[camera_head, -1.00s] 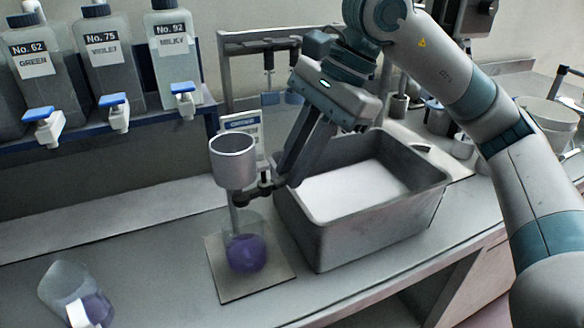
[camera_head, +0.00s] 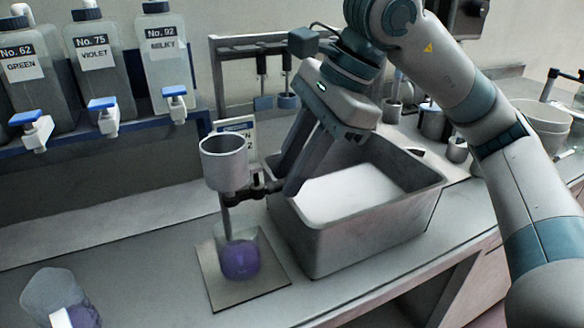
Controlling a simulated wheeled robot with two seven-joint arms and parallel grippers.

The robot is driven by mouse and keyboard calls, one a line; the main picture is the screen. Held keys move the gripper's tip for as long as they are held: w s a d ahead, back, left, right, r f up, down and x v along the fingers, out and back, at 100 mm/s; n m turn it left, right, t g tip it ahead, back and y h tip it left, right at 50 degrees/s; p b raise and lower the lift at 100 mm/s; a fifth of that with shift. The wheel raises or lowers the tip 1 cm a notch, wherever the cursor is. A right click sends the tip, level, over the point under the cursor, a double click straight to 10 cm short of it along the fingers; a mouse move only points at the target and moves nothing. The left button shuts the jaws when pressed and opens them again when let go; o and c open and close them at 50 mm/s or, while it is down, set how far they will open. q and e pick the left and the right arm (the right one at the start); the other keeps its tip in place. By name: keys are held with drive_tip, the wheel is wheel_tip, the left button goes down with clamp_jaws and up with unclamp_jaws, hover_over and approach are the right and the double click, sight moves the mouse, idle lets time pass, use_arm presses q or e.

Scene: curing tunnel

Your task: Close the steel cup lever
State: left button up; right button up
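The steel cup (camera_head: 224,163) stands upright on a thin stem at centre left. A dark lever (camera_head: 258,190) sticks out to the right from below it. A clear beaker with purple contents (camera_head: 241,260) stands under the cup on a square plate (camera_head: 212,276). My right gripper (camera_head: 282,182) reaches down from the upper right, with its fingertips at the lever's outer end. A gap shows between its two fingers, so it looks open. I cannot tell whether a finger touches the lever. My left gripper is out of view.
A grey metal basin (camera_head: 335,243) stands right of the cup, under my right gripper. A tilted clear beaker with purple contents (camera_head: 50,290) is at the lower left. Labelled bottles with taps (camera_head: 98,65) line the back left shelf. The front bench between is clear.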

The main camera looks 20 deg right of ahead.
drive_tip(key=shift+o, duration=0.5)
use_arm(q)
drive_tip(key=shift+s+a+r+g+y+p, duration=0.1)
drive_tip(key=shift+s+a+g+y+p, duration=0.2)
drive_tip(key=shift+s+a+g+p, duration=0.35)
use_arm(e)
drive_tip(key=v, duration=1.7)
drive_tip(key=shift+r, duration=0.2)
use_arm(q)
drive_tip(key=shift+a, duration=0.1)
use_arm(e)
drive_tip(key=shift+s, duration=0.1)
